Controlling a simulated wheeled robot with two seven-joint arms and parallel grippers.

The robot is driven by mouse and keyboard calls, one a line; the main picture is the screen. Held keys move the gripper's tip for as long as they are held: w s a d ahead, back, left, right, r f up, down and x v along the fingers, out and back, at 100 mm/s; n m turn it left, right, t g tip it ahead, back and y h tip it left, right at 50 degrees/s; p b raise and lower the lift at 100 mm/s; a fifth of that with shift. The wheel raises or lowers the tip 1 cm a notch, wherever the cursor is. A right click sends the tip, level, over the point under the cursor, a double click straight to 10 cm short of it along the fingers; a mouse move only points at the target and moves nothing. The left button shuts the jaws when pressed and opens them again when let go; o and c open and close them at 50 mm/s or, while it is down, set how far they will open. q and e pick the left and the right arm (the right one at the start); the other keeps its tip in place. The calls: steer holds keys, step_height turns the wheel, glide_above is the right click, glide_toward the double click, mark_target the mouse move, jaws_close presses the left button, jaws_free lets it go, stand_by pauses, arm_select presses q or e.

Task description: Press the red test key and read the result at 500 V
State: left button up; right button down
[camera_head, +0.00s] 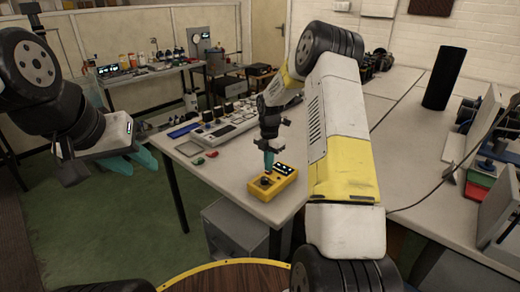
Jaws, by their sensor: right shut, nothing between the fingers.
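A yellow tester (267,190) lies near the front corner of the table. It has a dark round knob and a small lit display whose reading is too small to make out. My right gripper (269,162) points down at the tester's far left part, its teal fingertips shut and empty, at or just above its top face. I cannot tell whether they touch it. The red test key cannot be made out; the fingers may cover it. My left gripper (148,164) hangs over the green floor at the left, away from the table, its teal fingers apart and empty.
Small red and green items (197,161) lie on the table (225,177) left of the tester. A grey panel of instruments (222,125) stands behind. A black cylinder (445,78) stands at the back right. The tabletop right of my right arm is mostly clear.

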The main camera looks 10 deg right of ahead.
steer(key=shift+f, duration=0.3)
